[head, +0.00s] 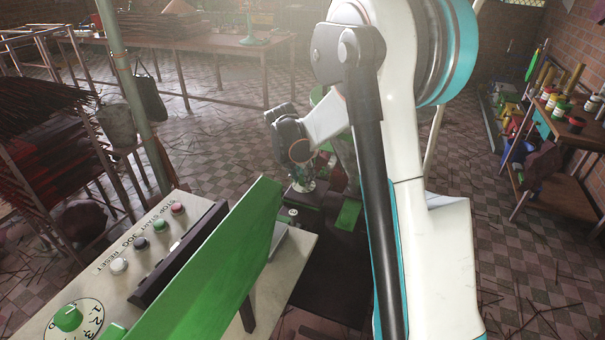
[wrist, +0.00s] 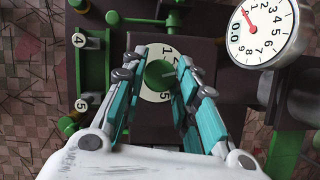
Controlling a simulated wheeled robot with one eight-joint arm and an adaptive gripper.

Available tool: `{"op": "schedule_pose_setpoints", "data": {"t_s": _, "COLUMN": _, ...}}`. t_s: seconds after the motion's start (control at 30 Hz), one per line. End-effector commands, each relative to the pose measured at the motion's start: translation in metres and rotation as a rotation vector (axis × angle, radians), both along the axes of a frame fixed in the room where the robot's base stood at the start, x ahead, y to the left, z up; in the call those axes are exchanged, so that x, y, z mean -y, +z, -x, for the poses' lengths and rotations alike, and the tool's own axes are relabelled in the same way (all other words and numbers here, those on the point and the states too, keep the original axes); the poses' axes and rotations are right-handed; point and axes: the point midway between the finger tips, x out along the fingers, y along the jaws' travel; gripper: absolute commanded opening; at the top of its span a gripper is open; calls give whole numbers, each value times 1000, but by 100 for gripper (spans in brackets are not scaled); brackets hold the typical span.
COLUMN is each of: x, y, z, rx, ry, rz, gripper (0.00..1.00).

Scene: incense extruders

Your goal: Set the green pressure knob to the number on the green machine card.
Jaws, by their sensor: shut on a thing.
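In the wrist view, a round green knob (wrist: 158,75) sits on a white dial (wrist: 151,51). The numbers 1 and 5 show on the dial, and the fingers cover others. The teal fingers of my gripper (wrist: 161,72) stand on both sides of this knob and are shut on it. Which number the knob points at is unclear. I cannot pick out the fingers in the head view. There, another green knob (head: 67,318) sits on a numbered dial at the lower left of a control panel. I cannot make out a machine card with a readable number in the head view.
In the wrist view, a round gauge (wrist: 262,32) with a red needle stands close to the right finger. In the head view, a tilted green panel (head: 215,270) stands beside the control panel (head: 270,290).

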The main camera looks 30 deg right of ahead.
Motion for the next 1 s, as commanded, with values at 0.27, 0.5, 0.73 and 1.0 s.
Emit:
{"op": "schedule_pose_setpoints", "data": {"t_s": 0.27, "x": 1, "y": 0, "z": 1, "rx": 0, "ry": 107, "rz": 0, "gripper": 4}}
{"op": "schedule_pose_setpoints", "data": {"t_s": 0.5, "x": 0, "y": 0, "z": 0, "rx": 0, "ry": 137, "rz": -1, "gripper": 4}}
{"op": "schedule_pose_setpoints", "data": {"t_s": 0.73, "x": 0, "y": 0, "z": 1, "rx": 1, "ry": 138, "rz": -1, "gripper": 4}}
{"op": "schedule_pose_setpoints", "data": {"t_s": 1.0, "x": 0, "y": 0, "z": 1, "rx": 0, "ry": 137, "rz": -1, "gripper": 48}}
